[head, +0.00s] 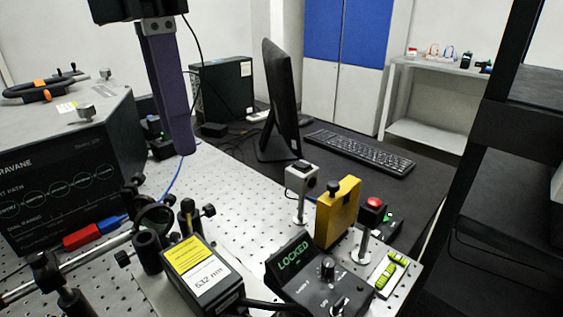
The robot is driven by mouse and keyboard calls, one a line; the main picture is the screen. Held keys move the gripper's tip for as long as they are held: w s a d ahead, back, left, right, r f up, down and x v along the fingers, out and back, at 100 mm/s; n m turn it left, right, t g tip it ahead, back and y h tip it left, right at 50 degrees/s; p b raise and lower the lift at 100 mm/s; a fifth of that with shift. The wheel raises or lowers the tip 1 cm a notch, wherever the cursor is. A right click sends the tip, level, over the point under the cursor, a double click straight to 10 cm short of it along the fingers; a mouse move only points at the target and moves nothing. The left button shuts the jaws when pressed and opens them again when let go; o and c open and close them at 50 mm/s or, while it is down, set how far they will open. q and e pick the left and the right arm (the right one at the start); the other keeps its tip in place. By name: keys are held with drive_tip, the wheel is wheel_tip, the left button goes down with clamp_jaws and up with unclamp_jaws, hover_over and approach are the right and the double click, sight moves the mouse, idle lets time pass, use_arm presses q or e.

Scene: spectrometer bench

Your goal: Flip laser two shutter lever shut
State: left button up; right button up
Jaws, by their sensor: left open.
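A black control box (305,275) with a green LOCKED display and knobs stands at the front middle of the perforated bench. A black laser head (203,278) with yellow and white labels reading 532 nm sits to its left. A yellow upright block (338,212) with a dark knob on top stands just behind the control box. I cannot tell which part is the laser two shutter lever, or its position. My right gripper is not in view.
A large grey instrument (68,165) stands at left. Optic mounts (155,215) crowd the front left. A red button (374,203) and a post-mounted grey box (300,178) flank the yellow block. A monitor (280,100) and keyboard (360,152) stand behind. The bench middle (225,185) is fairly clear.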

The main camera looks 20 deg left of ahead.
sight(185, 200)
use_arm(q)
drive_tip(key=shift+a+f, duration=0.2)
drive_tip(key=shift+a, duration=0.3)
drive_tip(key=shift+f, duration=0.4)
drive_tip(key=f, duration=0.4)
drive_tip(key=f+p, duration=0.1)
drive_tip(key=f, duration=0.3)
drive_tip(key=shift+s+d+f+p, duration=0.1)
drive_tip(key=shift+d+f+p, duration=0.1)
drive_tip(key=shift+f+p, duration=0.15)
clamp_jaws()
